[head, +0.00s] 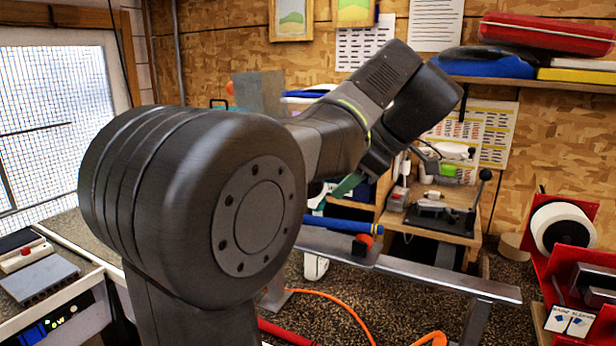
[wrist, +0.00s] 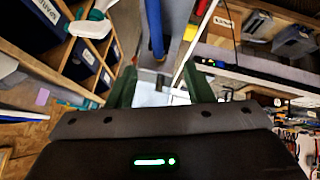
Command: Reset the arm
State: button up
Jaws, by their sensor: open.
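My gripper (wrist: 160,76) shows in the wrist view as two green fingers set wide apart, with nothing held between them. In the head view my arm fills the middle, and one green finger (head: 347,186) shows below the wrist; the rest of the gripper is hidden. A blue bar (head: 338,224) with an orange piece (head: 364,240) by its right end lies on a grey metal rail (head: 425,275), below the gripper in the picture. A blue bar also shows beyond the fingers in the wrist view (wrist: 155,30); I cannot tell its gap from them.
A wooden bench with a black lever press (head: 445,212) stands behind the rail. A red rack (head: 578,270) with a white roll (head: 562,228) is at right. A grey box (head: 38,280) sits on the left counter. An orange hose (head: 330,298) lies on the floor.

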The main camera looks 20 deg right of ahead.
aim_at(309, 220)
jog(key=p+x, duration=0.1)
jog(key=x, duration=1.1)
jog(key=shift+w+a+f, duration=0.1)
jog(key=shift+w+f, duration=0.1)
jog(key=shift+w, duration=0.05)
jog(key=shift+w+a+p, duration=0.15)
jog(key=shift+w+p, duration=0.2)
jog(key=shift+p, duration=0.05)
jog(key=shift+r+p, duration=1.4)
jog(key=shift+r, duration=0.05)
jog(key=shift+f, duration=0.1)
